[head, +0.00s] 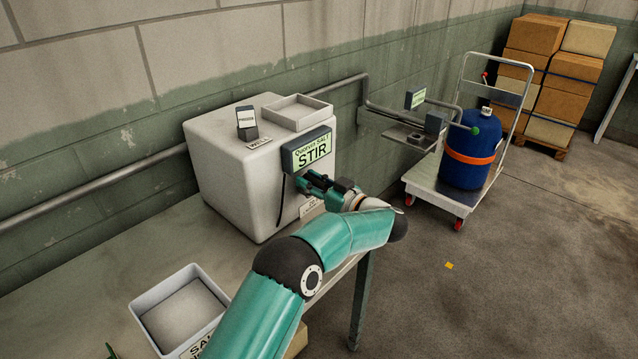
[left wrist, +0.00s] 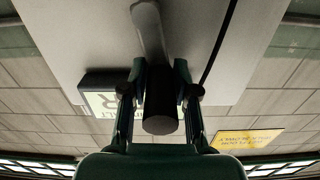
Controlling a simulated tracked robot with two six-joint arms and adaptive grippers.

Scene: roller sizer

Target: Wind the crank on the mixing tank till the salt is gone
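The mixing tank (head: 228,178) is a pale box on the bench, with a dark display (head: 308,151) reading "SALT" and "STIR" on its front corner. My left gripper (head: 312,186) is at the tank's front, just below the display. In the left wrist view the crank's dark round handle (left wrist: 161,112) sits between the two fingers of the left gripper (left wrist: 160,78), which are closed against its sides. The grey crank arm (left wrist: 149,30) runs from the handle towards the tank. In the head view my gripper hides the crank. Salt inside the tank cannot be seen. My right gripper is out of view.
A tray labelled "SALT" (head: 148,309) stands on the bench (head: 120,268) at lower left. A small phone-like device (head: 247,122) and an open tray (head: 297,113) sit on the tank. A trolley (head: 447,196) with a blue drum (head: 470,150) stands right. Floor at lower right is mostly clear.

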